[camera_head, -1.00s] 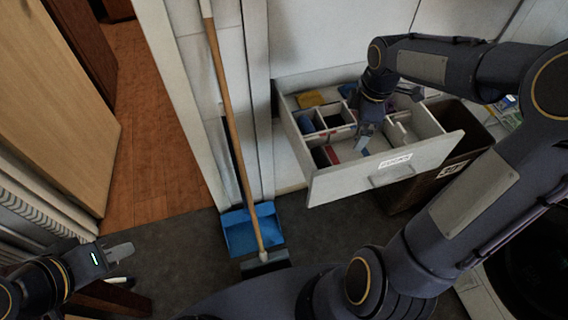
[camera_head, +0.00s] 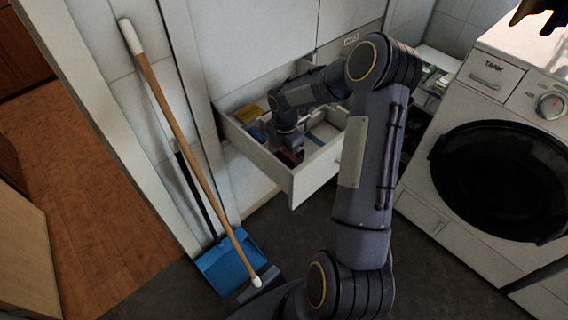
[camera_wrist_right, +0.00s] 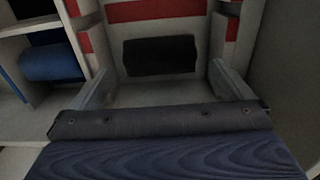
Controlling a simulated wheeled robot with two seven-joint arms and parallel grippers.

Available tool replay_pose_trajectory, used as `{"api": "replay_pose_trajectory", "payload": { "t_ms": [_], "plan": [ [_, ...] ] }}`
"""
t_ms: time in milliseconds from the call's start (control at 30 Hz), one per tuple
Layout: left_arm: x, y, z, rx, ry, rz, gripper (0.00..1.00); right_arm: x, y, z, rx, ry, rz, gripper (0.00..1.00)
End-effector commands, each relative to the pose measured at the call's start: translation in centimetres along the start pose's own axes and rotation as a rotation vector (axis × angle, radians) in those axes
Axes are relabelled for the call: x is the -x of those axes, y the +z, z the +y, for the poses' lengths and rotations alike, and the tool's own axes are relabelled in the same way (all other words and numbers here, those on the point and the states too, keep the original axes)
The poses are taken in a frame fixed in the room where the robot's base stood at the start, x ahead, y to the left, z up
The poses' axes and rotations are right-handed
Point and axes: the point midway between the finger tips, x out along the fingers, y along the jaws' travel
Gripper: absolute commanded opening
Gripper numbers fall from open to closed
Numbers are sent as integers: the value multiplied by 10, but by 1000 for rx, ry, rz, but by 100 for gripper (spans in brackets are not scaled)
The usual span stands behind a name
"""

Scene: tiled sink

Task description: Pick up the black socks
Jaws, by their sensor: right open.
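A black, rolled-looking bundle, apparently the black socks (camera_wrist_right: 160,55), lies in a drawer compartment in the right wrist view. My right gripper (camera_wrist_right: 160,80) is open, with one finger on each side of the bundle's near side and nothing held. I cannot tell whether either finger touches it. In the head view my right gripper (camera_head: 290,157) reaches down into the open drawer (camera_head: 318,178), and my arm hides much of the inside.
A blue roll (camera_wrist_right: 50,62) lies in a neighbouring compartment, behind pale dividers with red bands. A yellow item (camera_head: 249,113) is at the drawer's back left. A broom (camera_head: 185,140) and blue dustpan (camera_head: 230,262) stand left. A washing machine (camera_head: 480,110) stands right.

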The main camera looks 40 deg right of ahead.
Motion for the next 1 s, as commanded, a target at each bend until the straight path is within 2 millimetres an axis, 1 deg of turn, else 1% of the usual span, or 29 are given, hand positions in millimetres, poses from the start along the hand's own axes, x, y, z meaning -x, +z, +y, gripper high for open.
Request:
{"api": "replay_pose_trajectory", "payload": {
  "t_ms": [33,133,200,400,433,767,1000],
  "plan": [
    [0,0,0,0,0,0,20,-8,0,-1,0,-3,1,100],
    [-1,0,0,0,0,0,20,-18,0,0,-1,-2,1,100],
    [-1,0,0,0,0,0,20,-21,0,0,-2,-1,0,100],
    [-1,0,0,0,0,0,20,-22,0,0,-2,0,0,100],
    [-1,0,0,0,0,0,20,-22,0,0,-2,0,0,99],
    [-1,0,0,0,0,0,20,-21,0,0,-2,0,0,56],
    [0,0,0,0,0,0,20,-20,0,0,-2,1,-1,54]
  ]
}}
